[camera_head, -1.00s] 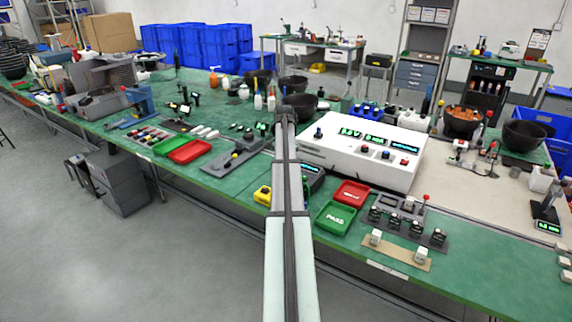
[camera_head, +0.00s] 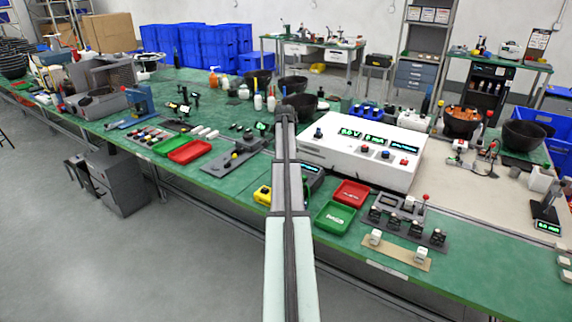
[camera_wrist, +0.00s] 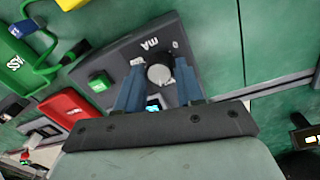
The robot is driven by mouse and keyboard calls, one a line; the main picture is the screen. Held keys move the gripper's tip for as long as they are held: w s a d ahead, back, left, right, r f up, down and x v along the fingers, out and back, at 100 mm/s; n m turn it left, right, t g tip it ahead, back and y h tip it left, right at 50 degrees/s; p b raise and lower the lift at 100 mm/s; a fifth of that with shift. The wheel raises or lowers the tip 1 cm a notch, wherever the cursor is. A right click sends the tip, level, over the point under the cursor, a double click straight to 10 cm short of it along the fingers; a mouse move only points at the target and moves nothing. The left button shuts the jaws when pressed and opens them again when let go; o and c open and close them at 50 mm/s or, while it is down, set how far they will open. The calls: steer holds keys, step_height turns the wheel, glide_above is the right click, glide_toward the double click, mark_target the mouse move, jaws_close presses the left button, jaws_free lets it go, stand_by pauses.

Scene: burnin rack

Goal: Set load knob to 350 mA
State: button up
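In the wrist view a round silver load knob (camera_wrist: 159,75) sits on a dark grey panel (camera_wrist: 118,62) beside a white "mA" marking. The two blue fingers of my gripper (camera_wrist: 159,84) stand one on each side of the knob, very close to it. I cannot tell whether they touch it. A small cyan display (camera_wrist: 153,103) is partly hidden between the fingers; no value can be read. In the head view my arm hides the gripper and the knob; part of a dark unit with a display (camera_head: 313,172) shows just right of the arm.
A green button (camera_wrist: 100,82) is on the same panel. A red tray (camera_head: 351,193) and a green tray (camera_head: 335,217) lie right of my arm. A large white instrument (camera_head: 360,160) stands behind, and a yellow object (camera_head: 262,195) lies at left. The front bench edge is fairly clear.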

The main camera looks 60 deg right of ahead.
steer(key=o, duration=0.4)
steer(key=shift+c, duration=0.2)
steer(key=shift+r, duration=0.1)
step_height(320, 180, up, 14)
steer(key=shift+w+f, duration=0.2)
steer(key=shift+w, duration=0.15)
stand_by(0.4)
